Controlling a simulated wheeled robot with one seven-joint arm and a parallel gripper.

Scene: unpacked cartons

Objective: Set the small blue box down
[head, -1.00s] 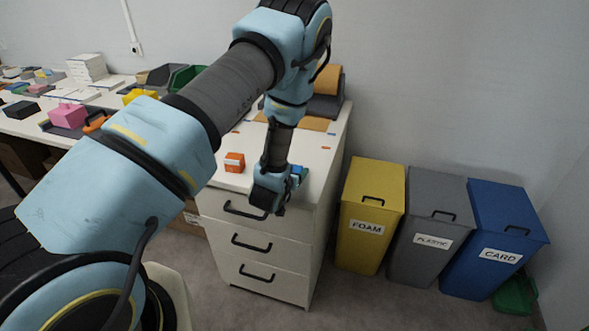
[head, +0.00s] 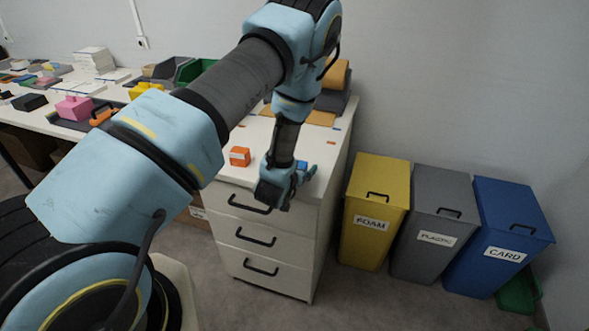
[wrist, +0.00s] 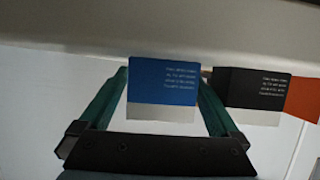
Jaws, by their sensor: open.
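The small blue box (head: 302,164) is at the right front part of the white drawer cabinet's top (head: 228,174). In the wrist view the blue box (wrist: 162,82) has pale lettering and a white lower band. My gripper (head: 304,171) is open around it, and in the wrist view its two green fingers (wrist: 163,92) stand on either side of the box. A narrow gap shows beside the box. The box appears to rest on the cabinet top, but its contact with the surface is hard to see.
An orange box (head: 239,156) stands left of my gripper on the cabinet. In the wrist view a dark lettered face (wrist: 252,90) adjoins an orange face (wrist: 302,98) close to the right finger. Yellow (head: 376,210), grey (head: 438,225) and blue (head: 500,240) bins stand right.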

